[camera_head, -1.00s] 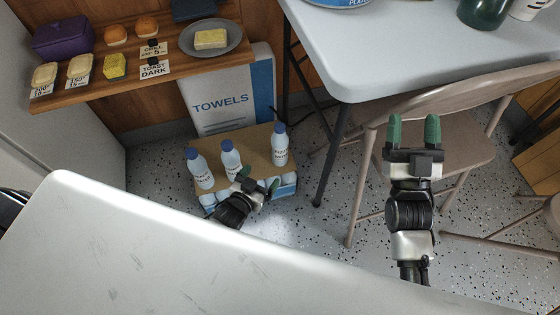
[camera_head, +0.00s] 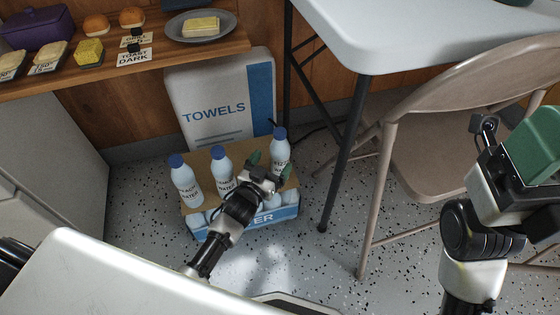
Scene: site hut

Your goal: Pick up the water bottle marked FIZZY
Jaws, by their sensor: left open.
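Three clear water bottles with blue caps stand upright on a cardboard-topped pack (camera_head: 258,222) on the floor. The left bottle (camera_head: 184,178) and the middle bottle (camera_head: 221,163) carry labels with "WATER" showing in part. The right bottle (camera_head: 280,146) has a label partly hidden by my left gripper, so I cannot read it fully. My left gripper (camera_head: 265,165), with green fingertips, is open and empty, just in front of the right bottle and to its left. I cannot tell if it touches. My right gripper (camera_head: 534,145) is large at the right edge, its opening unclear.
A towels box (camera_head: 222,85) stands behind the pack. A wooden shelf (camera_head: 100,69) with food and a plate (camera_head: 201,36) is above left. A white table (camera_head: 400,35) and a folding chair (camera_head: 470,80) stand to the right.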

